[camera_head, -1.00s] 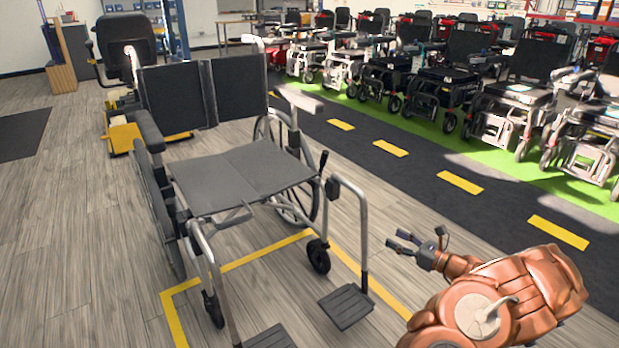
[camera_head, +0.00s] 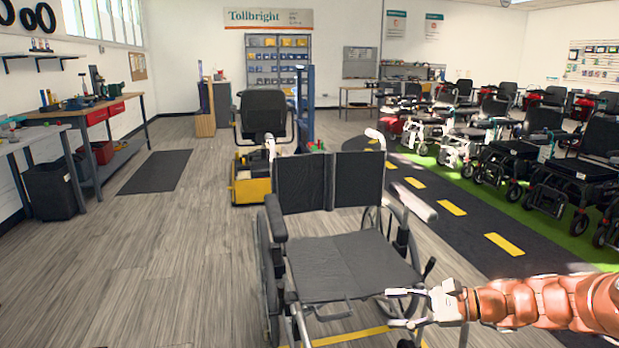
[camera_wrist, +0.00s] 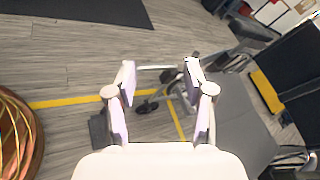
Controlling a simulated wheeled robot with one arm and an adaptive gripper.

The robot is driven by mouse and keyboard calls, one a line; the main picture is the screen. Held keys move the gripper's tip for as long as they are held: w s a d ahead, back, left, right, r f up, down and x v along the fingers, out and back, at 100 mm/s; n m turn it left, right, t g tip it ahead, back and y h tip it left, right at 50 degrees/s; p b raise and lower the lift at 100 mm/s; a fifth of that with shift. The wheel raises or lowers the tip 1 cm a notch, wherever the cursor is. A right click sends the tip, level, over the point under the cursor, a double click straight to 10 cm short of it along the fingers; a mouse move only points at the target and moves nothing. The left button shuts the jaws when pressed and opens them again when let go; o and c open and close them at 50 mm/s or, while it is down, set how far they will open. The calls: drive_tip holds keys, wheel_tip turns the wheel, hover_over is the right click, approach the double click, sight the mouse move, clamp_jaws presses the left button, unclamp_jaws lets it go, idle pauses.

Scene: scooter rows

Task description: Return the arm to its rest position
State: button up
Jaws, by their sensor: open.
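My gripper (camera_head: 402,308) is at the lower right of the head view, at the end of my copper-coloured arm, which reaches in from the right edge. It overlaps the front right of the wheelchair (camera_head: 340,262) in the picture; whether it touches is not clear. In the wrist view my gripper (camera_wrist: 160,84) has its two fingers apart with nothing between them. Past the fingers are the floor, a small wheel and the grey wheelchair seat (camera_wrist: 243,112).
A yellow machine with a black seat (camera_head: 250,188) stands behind the wheelchair. A workbench (camera_head: 92,108) and black bin (camera_head: 52,190) are at the left. Rows of wheelchairs (camera_head: 520,158) stand on green floor at the right.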

drive_tip(key=s+a+r+n+g+h+p, duration=0.3)
drive_tip(key=s+a+r+n+p, duration=0.25)
drive_tip(key=s+r, duration=0.2)
drive_tip(key=s+a+r+n+g+h+p, duration=0.2)
drive_tip(key=s+a+r+n+g+p, duration=0.25)
drive_tip(key=s, duration=0.45)
drive_tip(key=s+d+r+n+h+p, duration=0.2)
drive_tip(key=s+d+r+h+p, duration=0.2)
drive_tip(key=s+r+p, duration=0.2)
drive_tip(key=s+d+r+n+t+h+p, duration=0.1)
drive_tip(key=s+d+r+n+h+p, duration=0.2)
drive_tip(key=s+p, duration=0.7)
wheel_tip(320, 180, up, 4)
drive_tip(key=d+h, duration=0.2)
drive_tip(key=shift+s+d+r, duration=0.25)
drive_tip(key=shift+s+d, duration=0.05)
drive_tip(key=shift+s, duration=0.05)
drive_tip(key=shift+t, duration=0.25)
